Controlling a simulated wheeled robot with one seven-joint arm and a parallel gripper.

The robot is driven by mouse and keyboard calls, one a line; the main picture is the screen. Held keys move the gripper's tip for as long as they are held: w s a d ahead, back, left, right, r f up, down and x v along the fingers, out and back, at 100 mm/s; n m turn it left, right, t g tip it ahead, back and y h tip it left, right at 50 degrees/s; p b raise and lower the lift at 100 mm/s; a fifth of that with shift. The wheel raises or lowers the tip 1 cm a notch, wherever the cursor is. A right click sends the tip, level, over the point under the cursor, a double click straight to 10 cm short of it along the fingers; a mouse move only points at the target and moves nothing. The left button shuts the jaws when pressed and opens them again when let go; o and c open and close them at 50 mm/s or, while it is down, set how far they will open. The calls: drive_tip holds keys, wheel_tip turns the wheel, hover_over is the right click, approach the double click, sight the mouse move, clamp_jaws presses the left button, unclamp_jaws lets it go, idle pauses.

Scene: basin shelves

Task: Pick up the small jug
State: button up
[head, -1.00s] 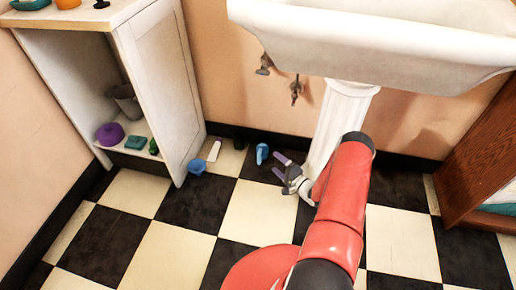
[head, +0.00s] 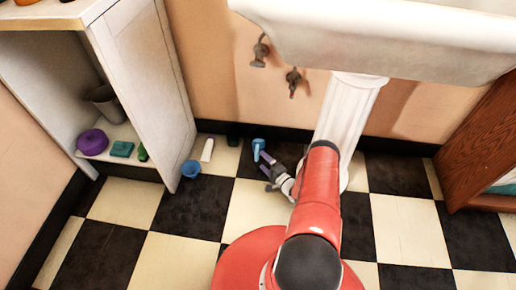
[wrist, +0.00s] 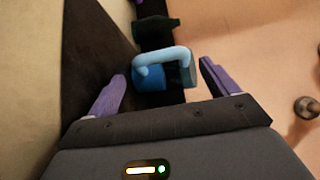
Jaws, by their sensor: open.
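The small jug (head: 258,146) is blue with a light blue handle. It is on the floor near the skirting, left of the basin's pedestal. My gripper (head: 265,164) is low over the floor, just beside the jug at its near right. In the wrist view the jug (wrist: 150,78) lies ahead, between the lines of my two purple fingers (wrist: 162,72), which are spread apart. Its handle crosses its upper side in that view. I see no clear contact between the fingers and the jug.
A dark green item (head: 233,141), a white item (head: 207,150) and a blue bowl-like item (head: 190,168) are on the floor left of the jug. The white cabinet (head: 145,90) stands at left, the basin pedestal (head: 347,115) at right. The checkered floor in front is open.

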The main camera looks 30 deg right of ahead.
sight(256, 154)
drive_tip(key=x, duration=0.6)
drive_tip(key=shift+w+b, duration=0.2)
drive_tip(key=shift+b, duration=0.15)
drive_tip(key=c, duration=1)
